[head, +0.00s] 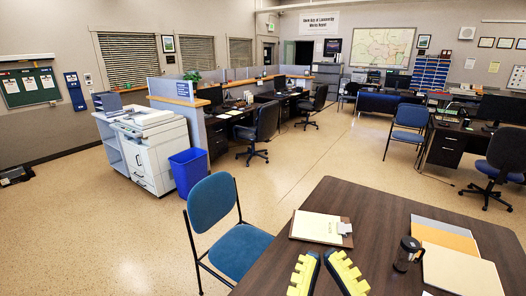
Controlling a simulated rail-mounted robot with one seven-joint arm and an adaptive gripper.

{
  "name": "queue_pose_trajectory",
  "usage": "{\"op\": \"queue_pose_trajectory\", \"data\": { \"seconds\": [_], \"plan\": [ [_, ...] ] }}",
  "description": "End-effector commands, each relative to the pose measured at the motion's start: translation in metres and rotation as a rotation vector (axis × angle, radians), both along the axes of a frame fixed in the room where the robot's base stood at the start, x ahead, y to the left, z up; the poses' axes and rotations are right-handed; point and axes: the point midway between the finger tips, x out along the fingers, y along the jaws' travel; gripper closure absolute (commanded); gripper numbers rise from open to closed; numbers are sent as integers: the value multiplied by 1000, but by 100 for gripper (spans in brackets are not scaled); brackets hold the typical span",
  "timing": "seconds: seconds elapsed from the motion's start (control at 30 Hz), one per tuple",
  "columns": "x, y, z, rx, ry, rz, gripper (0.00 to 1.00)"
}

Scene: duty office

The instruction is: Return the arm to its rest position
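My gripper (322,258) reaches in from the bottom edge of the head view, over the dark table. Two dark fingers with yellow notched backs show, and their far ends lie close together. Their bases are cut off by the frame. I cannot tell whether the tips touch. No object shows between them. The rest of my arm is out of view.
A blue bin (188,172) and copier (148,150) stand beyond. The middle floor is clear.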

Motion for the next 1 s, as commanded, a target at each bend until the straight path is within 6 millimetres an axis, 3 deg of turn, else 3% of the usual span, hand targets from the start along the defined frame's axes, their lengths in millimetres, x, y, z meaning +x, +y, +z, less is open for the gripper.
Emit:
{"op": "queue_pose_trajectory", "data": {
  "seconds": [0.07, 0.1, 0.5, 0.6, 0.73, 1.0],
  "plan": [
    [-3, -3, 7, 188, -39, 57, 100],
    [-3, -2, 34, 217, -41, 69, 100],
    [-1, -3, 196, 221, -32, 70, 100],
    [-1, -3, 222, 223, -31, 70, 100],
    [-1, -3, 233, 225, -30, 71, 100],
    [-1, -3, 229, 225, -31, 71, 100]
  ]
}}
